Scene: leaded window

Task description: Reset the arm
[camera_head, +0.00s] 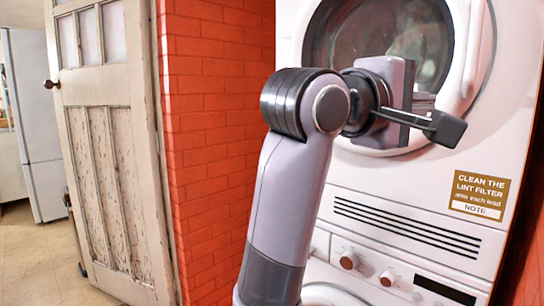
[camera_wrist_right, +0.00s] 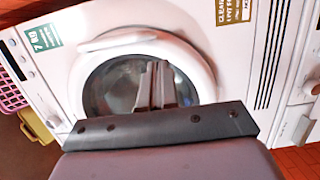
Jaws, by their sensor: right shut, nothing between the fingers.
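My right arm rises from the bottom middle of the head view and bends toward the dryer. My right gripper (camera_head: 440,126) is in front of the lower part of the dryer's round door (camera_head: 472,60), with its fingers pointing to the right. In the right wrist view, the gripper's fingers (camera_wrist_right: 156,85) are together and empty, and they overlap the door glass (camera_wrist_right: 112,85). I cannot tell whether the gripper touches the door. My left gripper is not in view.
The white dryer (camera_head: 390,185) sits above another white appliance with knobs (camera_head: 348,261). A lint filter label (camera_head: 480,194) is at the right. A red brick wall (camera_head: 212,130) and a worn wooden door (camera_head: 105,130) stand to the left. A pink basket (camera_wrist_right: 11,95) shows in the wrist view.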

